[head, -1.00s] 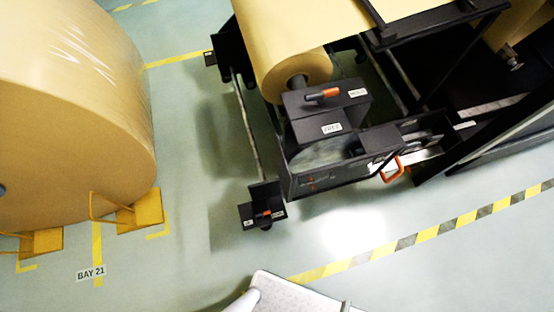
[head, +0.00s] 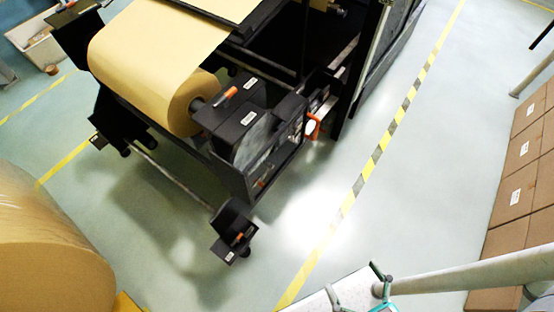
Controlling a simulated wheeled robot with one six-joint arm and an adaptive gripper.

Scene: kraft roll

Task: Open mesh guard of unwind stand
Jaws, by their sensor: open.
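The unwind stand (head: 228,178) is a black frame at the upper middle of the head view. It carries a kraft paper roll (head: 140,75). On its near side is a dark-framed guard with a grey, see-through-looking panel (head: 254,143); the mesh is too fine to make out. An orange U-shaped handle (head: 313,126) sticks out at the right of this side. The guard appears to lie against the stand, but its exact angle is hard to tell. My gripper cannot be made out; only pale and teal parts of me show along the bottom right.
A large kraft roll (head: 45,250) stands on the floor at the lower left. A yellow-black floor line (head: 365,180) runs right of the stand, with free floor (head: 430,190) beyond it. Stacked cartons (head: 515,195) stand at the right edge. A black foot bracket (head: 233,235) juts toward me.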

